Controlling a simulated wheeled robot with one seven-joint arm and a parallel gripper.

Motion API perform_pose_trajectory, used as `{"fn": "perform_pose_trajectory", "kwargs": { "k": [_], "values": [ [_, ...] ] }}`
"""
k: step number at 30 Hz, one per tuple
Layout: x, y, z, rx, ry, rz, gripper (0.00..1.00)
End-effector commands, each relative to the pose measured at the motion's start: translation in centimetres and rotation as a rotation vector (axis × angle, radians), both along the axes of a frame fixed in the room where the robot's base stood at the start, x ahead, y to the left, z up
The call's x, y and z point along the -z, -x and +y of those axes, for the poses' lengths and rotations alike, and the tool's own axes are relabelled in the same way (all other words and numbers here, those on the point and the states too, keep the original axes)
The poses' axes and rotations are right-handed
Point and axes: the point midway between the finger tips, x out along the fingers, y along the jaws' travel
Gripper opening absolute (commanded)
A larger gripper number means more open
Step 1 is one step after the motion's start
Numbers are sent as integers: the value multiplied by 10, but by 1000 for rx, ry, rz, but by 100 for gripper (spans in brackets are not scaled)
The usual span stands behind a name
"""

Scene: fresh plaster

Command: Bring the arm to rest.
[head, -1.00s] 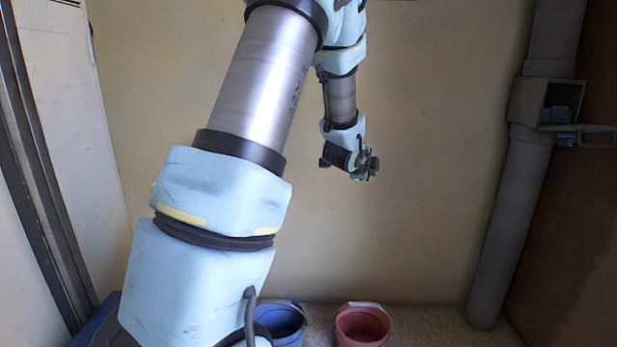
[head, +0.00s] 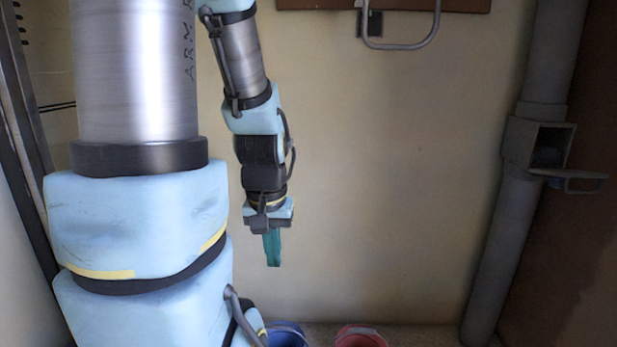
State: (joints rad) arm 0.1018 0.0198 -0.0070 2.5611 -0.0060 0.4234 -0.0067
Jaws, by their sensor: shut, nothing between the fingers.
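My arm (head: 140,80) fills the left of the head view, with its forearm hanging down in front of the wall. My gripper (head: 273,260) hangs at its end and points down, left of the picture's middle. Its teal fingers are together and hold nothing. It is clear of the wall and above the buckets in the picture.
A blue bucket (head: 287,334) and a red bucket (head: 360,337) stand on the floor at the bottom edge, partly cut off. A grey pipe (head: 490,250) with an open box (head: 540,147) and handle runs up the right. A metal handle (head: 402,42) is at the top. The plaster wall (head: 390,200) between is bare.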

Motion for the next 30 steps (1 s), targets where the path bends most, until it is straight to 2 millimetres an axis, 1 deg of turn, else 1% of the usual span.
{"fn": "perform_pose_trajectory", "kwargs": {
  "k": [1, 21, 25, 27, 30],
  "values": [
    [-33, 0, 0, 1, 0, 0, 0],
    [-240, -1, 0, 3, 0, -2, 0],
    [-271, -1, 0, 3, 0, -1, 0],
    [-282, -1, 0, 3, 0, -1, 0],
    [-291, -1, 0, 3, 0, -1, 0]
  ]
}}
